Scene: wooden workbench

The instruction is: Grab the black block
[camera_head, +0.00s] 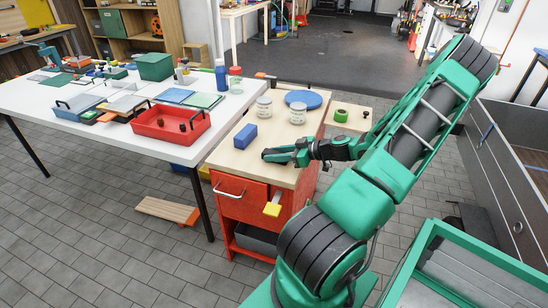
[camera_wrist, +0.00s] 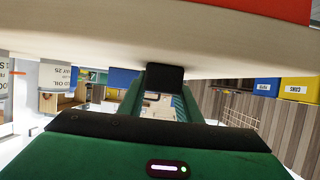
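A black block (camera_wrist: 165,80) shows in the wrist view at the far end of my gripper's fingers, against the pale bench top. Whether the fingers press on the block cannot be made out. In the head view the block is not clearly separable from the dark parts of my gripper.
A white table (camera_head: 110,135) with a red tray (camera_head: 168,124) adjoins on the left.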

